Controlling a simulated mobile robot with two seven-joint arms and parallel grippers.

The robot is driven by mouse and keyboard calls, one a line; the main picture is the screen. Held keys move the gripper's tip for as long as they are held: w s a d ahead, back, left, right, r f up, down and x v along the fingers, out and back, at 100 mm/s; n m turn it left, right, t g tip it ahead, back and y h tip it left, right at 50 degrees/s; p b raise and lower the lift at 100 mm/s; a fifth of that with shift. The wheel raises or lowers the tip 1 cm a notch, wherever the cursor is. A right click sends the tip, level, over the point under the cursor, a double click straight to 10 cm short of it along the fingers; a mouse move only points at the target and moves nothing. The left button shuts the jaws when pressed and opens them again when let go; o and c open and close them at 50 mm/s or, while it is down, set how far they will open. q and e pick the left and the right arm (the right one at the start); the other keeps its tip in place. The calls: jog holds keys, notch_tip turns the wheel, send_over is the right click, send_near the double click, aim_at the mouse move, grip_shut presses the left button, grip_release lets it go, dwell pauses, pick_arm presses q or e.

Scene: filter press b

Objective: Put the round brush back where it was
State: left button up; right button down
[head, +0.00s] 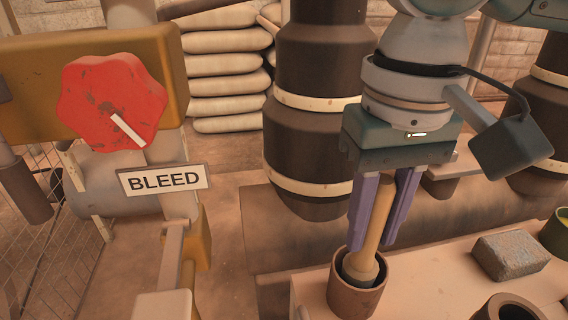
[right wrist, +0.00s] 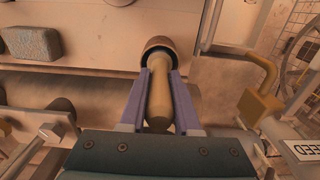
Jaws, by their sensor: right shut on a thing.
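The round brush (head: 376,218) has a tan wooden handle that widens at its lower end. My right gripper (head: 372,244) is shut on the handle, with its purple fingers on both sides. The brush is nearly upright, and its lower end is inside the mouth of a brown cup (head: 352,300). The bristles are hidden in the cup. In the right wrist view the brush (right wrist: 160,100) lies between the fingers (right wrist: 160,72), with the cup (right wrist: 157,45) beyond the fingertips. My left gripper is not in view.
A grey block (head: 509,256) lies on the pale bench (head: 425,290), right of the cup. A dark round container (head: 508,308) is at the front, and a green one (head: 556,235) at the right edge. A red knob (head: 112,100) and BLEED sign (head: 164,181) stand left.

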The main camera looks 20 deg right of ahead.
aim_at(386, 181)
notch_tip(386, 181, down, 3)
jog(key=shift+f+b, duration=0.1)
jog(key=shift+b, duration=0.7)
jog(key=c, duration=0.6)
grip_release()
notch_tip(386, 181, up, 7)
jog(key=p, duration=0.4)
jog(key=shift+p, duration=0.35)
jog(key=shift+r, duration=0.45)
